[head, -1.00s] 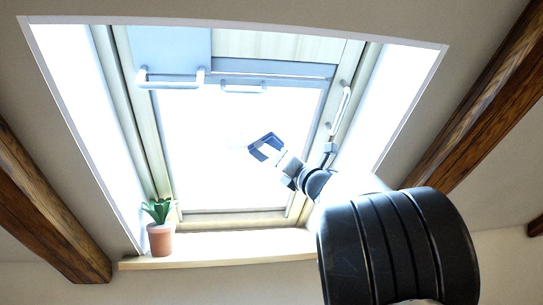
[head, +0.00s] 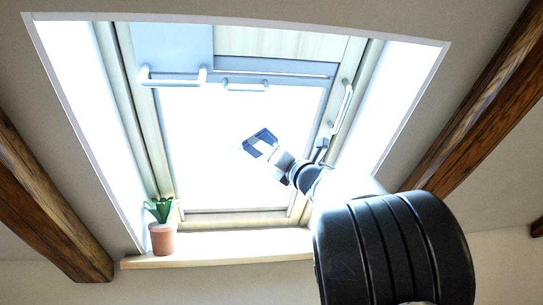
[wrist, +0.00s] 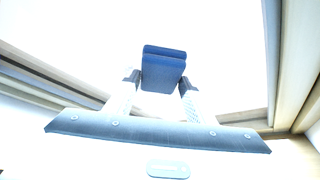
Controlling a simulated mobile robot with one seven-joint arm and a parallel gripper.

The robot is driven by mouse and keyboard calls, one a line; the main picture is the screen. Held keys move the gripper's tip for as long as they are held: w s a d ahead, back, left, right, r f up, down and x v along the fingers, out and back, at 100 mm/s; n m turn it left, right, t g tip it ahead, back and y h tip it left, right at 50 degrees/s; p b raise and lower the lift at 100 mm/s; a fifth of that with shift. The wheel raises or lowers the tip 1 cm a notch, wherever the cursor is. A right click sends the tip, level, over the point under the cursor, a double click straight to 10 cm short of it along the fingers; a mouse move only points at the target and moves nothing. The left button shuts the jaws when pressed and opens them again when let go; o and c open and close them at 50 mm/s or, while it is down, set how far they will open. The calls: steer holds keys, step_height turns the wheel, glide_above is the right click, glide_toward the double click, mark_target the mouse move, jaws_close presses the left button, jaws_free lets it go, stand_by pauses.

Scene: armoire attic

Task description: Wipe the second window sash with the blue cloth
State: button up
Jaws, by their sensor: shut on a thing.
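The blue cloth (head: 260,136) is folded and held at the tip of my gripper (head: 264,147), in front of the bright pane of the window sash (head: 205,135). In the wrist view the blue cloth (wrist: 163,68) sits between the two fingers of my gripper (wrist: 161,84), which are shut on it. The pane behind it is washed out white, so I cannot tell whether the cloth touches the glass. The sash frame (wrist: 292,65) shows at the right of the wrist view.
A potted plant (head: 162,236) stands at the left end of the wooden sill (head: 220,250). White handles show on the upper sash bar (head: 172,77) and the right side frame (head: 342,108). Dark wooden beams (head: 45,205) flank the window on both sides.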

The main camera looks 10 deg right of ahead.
mark_target(256, 156)
steer(key=shift+a+b, duration=1)
steer(key=shift+a, duration=0.95)
steer(key=shift+a+r+b, duration=0.15)
steer(key=shift+a+b, duration=0.15)
steer(key=shift+a, duration=0.55)
steer(key=shift+a+b, duration=1.85)
steer(key=shift+a, duration=2)
steer(key=shift+w+d+f, duration=0.1)
steer(key=shift+w+f, duration=0.5)
steer(key=shift+w+d, duration=0.1)
steer(key=shift+d, duration=5.55)
steer(key=shift+w+d+f+b, duration=0.3)
steer(key=shift+w+f+b, duration=0.3)
steer(key=shift+f, duration=0.15)
steer(key=shift+s+a+r+b, duration=0.15)
steer(key=shift+a+b, duration=0.15)
steer(key=shift+a, duration=0.85)
steer(key=shift+w+a+r+b, duration=0.1)
steer(key=shift+a+b, duration=0.15)
steer(key=shift+a, duration=0.85)
steer(key=shift+s+a+b, duration=0.1)
steer(key=shift+a+b, duration=0.45)
steer(key=shift+a, duration=1.2)
steer(key=a, duration=0.2)
steer(key=a+b, duration=0.1)
steer(key=a, duration=0.1)
steer(key=shift+f, duration=0.3)
